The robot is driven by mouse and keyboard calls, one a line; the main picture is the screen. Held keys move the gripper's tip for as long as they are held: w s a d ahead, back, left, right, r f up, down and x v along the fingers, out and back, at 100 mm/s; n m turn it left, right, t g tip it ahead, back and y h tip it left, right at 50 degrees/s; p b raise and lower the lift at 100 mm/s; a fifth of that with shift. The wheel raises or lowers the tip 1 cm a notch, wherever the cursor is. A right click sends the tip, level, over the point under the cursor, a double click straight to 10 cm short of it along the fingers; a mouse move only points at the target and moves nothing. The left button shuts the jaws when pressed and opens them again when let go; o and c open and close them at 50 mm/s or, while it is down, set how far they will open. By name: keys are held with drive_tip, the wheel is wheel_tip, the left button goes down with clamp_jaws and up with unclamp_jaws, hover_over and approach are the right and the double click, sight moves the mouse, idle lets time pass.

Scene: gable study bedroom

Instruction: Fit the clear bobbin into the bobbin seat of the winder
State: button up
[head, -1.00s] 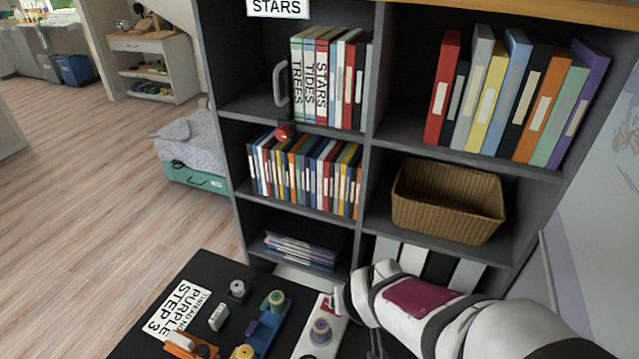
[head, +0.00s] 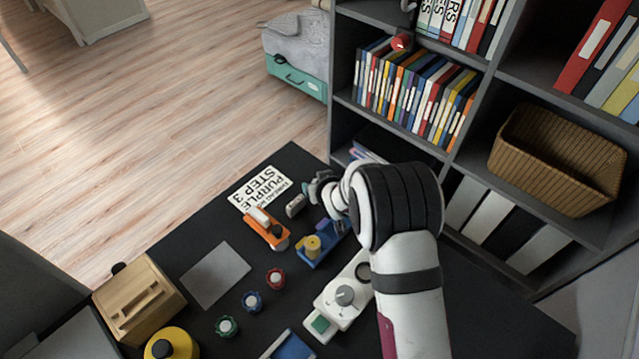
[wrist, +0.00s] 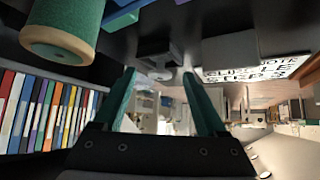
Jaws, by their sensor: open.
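My gripper (wrist: 159,74) is open, with its two teal fingers apart in the wrist view. It also shows in the head view (head: 316,189), near the far edge of the black table. A small, dim, greyish round piece (wrist: 161,73), which looks like the clear bobbin, sits on a dark block (wrist: 158,47). In the wrist picture it lies between the fingertips, seemingly beyond them; contact cannot be told. In the head view my gripper hides it. The white device (head: 328,304), apparently the winder, has a grey knob and a dark round fitting (head: 363,270). My arm partly covers it.
A green spool (wrist: 68,25) is close beside the gripper. A grey block (head: 296,205), orange tool (head: 266,228) and blue stand (head: 318,258) with a yellow spool (head: 313,245) are nearby. Several small spools, a grey mat (head: 216,275) and wooden box (head: 140,300) stand left. Shelves border the table.

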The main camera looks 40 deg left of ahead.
drive_tip(key=shift+w+a+f, duration=0.15)
drive_tip(key=shift+a+f, duration=0.1)
drive_tip(key=shift+f, duration=0.05)
clamp_jaws()
drive_tip(key=shift+r, duration=0.1)
